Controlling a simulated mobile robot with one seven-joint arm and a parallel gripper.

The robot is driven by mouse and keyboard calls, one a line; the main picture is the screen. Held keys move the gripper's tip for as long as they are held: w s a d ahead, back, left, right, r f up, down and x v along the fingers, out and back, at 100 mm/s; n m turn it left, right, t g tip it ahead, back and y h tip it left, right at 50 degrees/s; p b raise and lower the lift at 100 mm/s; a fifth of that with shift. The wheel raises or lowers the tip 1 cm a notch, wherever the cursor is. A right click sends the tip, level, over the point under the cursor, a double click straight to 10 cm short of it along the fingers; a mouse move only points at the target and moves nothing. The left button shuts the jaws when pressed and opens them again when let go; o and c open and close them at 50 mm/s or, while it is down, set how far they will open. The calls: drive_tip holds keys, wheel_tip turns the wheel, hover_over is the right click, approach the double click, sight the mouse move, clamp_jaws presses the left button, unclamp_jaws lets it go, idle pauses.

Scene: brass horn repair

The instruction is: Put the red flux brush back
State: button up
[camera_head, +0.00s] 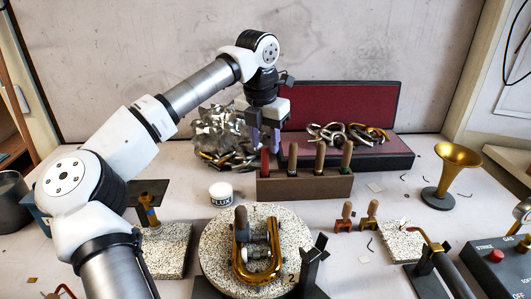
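A red handle, which looks like the red flux brush (265,161), stands upright at the left end of a brown wooden rack (305,187). Its lower part is hidden by the rack. Several brown-handled tools (319,158) stand in the rack to its right. My gripper (264,145) points down just above the red handle, and its two fingers look apart with nothing visible between them. I cannot tell whether a finger touches the handle. A white flux jar (220,192) stands left of the rack.
Behind the rack are a crumpled silver heap (222,128) and an open red-lined case (395,152) of metal parts. A round speckled plate (213,257) bears a brass U-tube (270,275) in front. A brass bell (457,163) stands at right.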

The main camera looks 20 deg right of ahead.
wheel_tip(320, 180, up, 8)
drive_tip(key=shift+s+a+f, duration=0.15)
drive_tip(key=shift+s+a, duration=0.2)
drive_tip(key=shift+d, duration=0.15)
